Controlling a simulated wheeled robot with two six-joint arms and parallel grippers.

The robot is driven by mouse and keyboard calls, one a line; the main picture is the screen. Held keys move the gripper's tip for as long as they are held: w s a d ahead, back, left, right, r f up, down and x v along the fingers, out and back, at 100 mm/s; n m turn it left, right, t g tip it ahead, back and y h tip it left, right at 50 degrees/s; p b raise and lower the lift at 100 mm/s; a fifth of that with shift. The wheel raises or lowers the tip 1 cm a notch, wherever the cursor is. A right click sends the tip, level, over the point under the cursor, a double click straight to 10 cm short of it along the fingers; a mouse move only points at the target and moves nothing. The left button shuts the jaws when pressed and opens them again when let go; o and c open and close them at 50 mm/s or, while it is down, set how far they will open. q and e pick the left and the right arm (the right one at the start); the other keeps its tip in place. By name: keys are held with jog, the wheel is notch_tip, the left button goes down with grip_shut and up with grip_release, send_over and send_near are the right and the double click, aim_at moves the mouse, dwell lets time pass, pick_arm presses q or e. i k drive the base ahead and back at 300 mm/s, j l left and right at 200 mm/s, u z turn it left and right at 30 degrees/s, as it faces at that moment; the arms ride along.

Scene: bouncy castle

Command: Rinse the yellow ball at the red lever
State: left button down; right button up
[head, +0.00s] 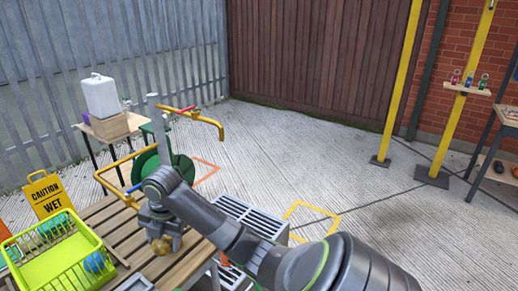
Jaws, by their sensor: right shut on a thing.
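My right gripper (160,232) reaches in from the lower right and points down over the slatted wooden bench (188,262). It is shut on the yellow ball (162,247), which shows as a small dull-yellow round patch below the fingers. I cannot tell whether the ball touches the slats. The red lever (186,110) sits on a yellow tap (207,121) at the top of a grey post, up and to the right of the gripper. A second yellow tap with a blue lever (135,187) is lower, close to my gripper. My left gripper is not in view.
A lime-green basket (66,272) with blue and teal balls stands at the left. A green hose reel (147,168) is behind my wrist. A yellow caution sign (47,194) stands left. Open concrete lies beyond.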

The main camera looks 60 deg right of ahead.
aim_at(187, 110)
jog(key=i+z, duration=0.15)
jog(key=z, duration=0.25)
jog(key=i+l+z, duration=0.1)
jog(key=z, duration=0.25)
jog(key=i+z, duration=0.2)
jog(key=z, duration=0.2)
jog(key=i+j, duration=0.25)
jog(key=i, duration=0.25)
